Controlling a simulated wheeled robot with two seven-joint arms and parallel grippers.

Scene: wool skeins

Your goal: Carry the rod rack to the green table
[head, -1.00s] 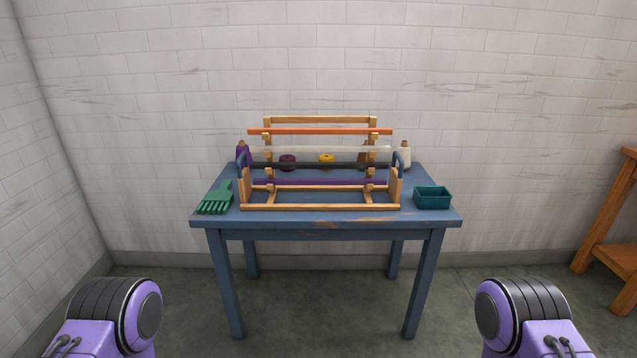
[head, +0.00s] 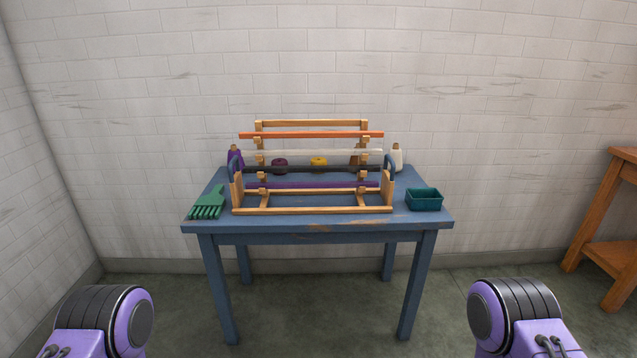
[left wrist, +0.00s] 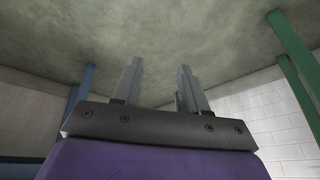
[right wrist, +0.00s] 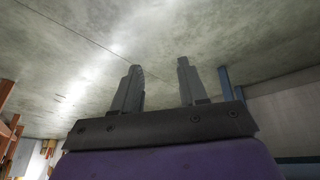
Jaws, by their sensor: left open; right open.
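The rod rack (head: 312,210) stands on the blue table (head: 330,227). It is a pale wooden frame with orange, white, black and purple rods across it. A dark blue handle stands at its left end (head: 236,164) and another at its right end (head: 389,164). In the left wrist view my left gripper (left wrist: 160,64) is open and empty, over the floor. In the right wrist view my right gripper (right wrist: 159,64) is open and empty, also over the floor. Both are out of the head view, apart from the rack. Green legs (left wrist: 291,55) show in the left wrist view; their tabletop is hidden.
A green comb-like tool (head: 207,202) lies left of the rack, and a teal box (head: 424,200) sits right of it. An orange wooden stand (head: 600,215) is at the right. Floor before the table is clear.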

